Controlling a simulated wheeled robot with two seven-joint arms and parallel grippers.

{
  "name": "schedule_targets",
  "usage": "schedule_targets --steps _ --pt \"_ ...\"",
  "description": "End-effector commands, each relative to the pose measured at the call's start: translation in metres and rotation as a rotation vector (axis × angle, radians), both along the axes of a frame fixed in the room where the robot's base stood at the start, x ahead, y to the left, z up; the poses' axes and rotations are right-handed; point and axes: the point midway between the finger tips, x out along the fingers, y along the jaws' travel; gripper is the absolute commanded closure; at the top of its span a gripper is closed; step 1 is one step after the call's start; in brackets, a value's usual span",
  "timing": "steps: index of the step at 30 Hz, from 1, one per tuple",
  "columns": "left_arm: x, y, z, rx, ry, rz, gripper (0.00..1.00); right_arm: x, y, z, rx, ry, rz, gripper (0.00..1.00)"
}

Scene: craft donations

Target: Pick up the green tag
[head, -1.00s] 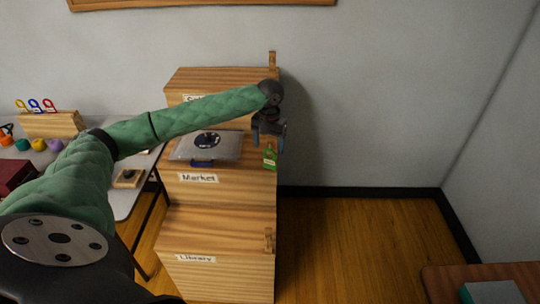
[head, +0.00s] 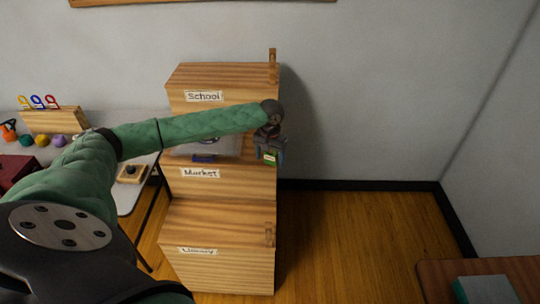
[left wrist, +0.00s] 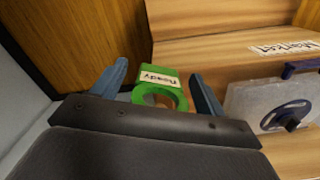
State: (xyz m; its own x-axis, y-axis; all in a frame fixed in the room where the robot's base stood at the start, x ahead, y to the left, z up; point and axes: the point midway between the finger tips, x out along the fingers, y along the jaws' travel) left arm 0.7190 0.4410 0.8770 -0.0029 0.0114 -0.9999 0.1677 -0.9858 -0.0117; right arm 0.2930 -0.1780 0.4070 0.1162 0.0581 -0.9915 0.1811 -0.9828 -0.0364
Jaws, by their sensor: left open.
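The green tag (head: 270,158) hangs at the right edge of the Market step of the wooden stand. In the left wrist view the green tag (left wrist: 158,88) shows a "Ready" label and a round hole, partly hidden below by my gripper. My left gripper (head: 270,154) is open. Its two blue fingers (left wrist: 157,80) stand on either side of the tag, with space between each finger and the tag. I cannot tell whether the tag hangs on a peg. My right gripper is not in view.
The stepped wooden stand (head: 222,225) has School, Market and Library labels. A clear case (left wrist: 272,105) with a blue handle lies on the Market step, close to the gripper's right. A white table (head: 135,195) with craft items stands left.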

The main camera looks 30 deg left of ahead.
Motion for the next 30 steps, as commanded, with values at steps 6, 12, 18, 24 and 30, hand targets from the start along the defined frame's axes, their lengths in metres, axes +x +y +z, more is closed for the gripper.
schedule_targets --steps 6,12,18,24,30 --pt "0.0 0.0 -0.002 0.0 -0.001 0.0 0.27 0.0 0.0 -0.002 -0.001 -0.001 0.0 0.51" --pt "0.0 0.0 -0.002 0.0 -0.001 0.0 0.55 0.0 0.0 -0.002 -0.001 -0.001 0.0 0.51" --pt "0.0 0.0 -0.002 0.0 -0.001 0.0 0.78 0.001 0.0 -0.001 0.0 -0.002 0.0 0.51" --pt "0.0 0.0 -0.001 0.0 -0.001 0.0 0.78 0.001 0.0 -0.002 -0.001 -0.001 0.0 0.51" --pt "0.001 0.001 0.008 -0.001 -0.002 0.001 0.78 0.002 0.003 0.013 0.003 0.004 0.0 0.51"
